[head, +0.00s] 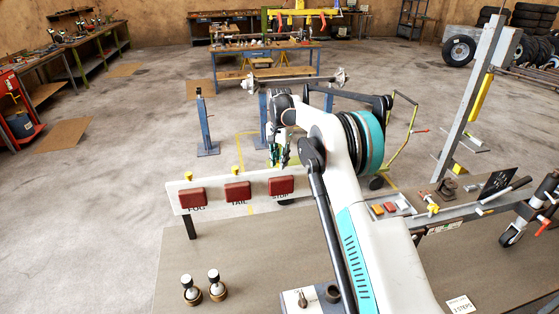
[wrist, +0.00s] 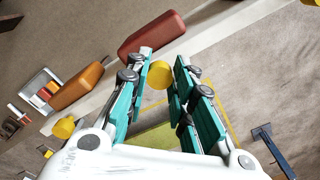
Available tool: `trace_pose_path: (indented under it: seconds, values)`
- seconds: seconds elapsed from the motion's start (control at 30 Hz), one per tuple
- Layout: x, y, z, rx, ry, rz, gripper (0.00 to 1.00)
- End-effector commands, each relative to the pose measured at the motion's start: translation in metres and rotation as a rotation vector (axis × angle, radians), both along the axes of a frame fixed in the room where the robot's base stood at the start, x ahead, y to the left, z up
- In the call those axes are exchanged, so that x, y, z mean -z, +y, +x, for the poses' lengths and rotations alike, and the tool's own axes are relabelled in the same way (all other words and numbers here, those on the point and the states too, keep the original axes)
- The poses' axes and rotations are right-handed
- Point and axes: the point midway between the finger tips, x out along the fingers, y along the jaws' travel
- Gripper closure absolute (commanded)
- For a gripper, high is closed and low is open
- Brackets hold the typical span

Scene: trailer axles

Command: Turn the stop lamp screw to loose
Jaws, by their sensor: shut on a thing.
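The lamp board (head: 218,194) is a pale bar carrying red lamps above printed names. The stop lamp (head: 281,186) is the red block at the right of those visible; a red lamp in the wrist view (wrist: 152,36) lies just beyond my fingers. The stop lamp screw (wrist: 160,74) has a round yellow head and sits between my teal fingertips. My gripper (head: 279,161) points down behind the stop lamp and hides its screw in the head view. My gripper in the wrist view (wrist: 165,80) is shut on the screw. The screw's turn angle cannot be told.
The tail lamp (head: 237,192) and fog lamp (head: 192,198) have yellow screws (head: 235,171) (head: 189,176) above them. An orange lamp (wrist: 78,87) with another yellow screw (wrist: 63,127) shows in the wrist view. Two knobs (head: 203,287) stand on the bench in front.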

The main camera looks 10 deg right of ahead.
Motion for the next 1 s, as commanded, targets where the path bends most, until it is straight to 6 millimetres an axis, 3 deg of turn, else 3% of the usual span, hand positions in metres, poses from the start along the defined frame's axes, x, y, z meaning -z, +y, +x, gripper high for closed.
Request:
trace_pose_path:
  seconds: [0.47, 1.0]
  values:
    - [0.0006, 0.0000, -0.0001, -0.160, -0.001, 0.001, 1.00]
    - [0.0006, -0.0009, -0.0004, -0.660, -0.001, 0.000, 1.00]
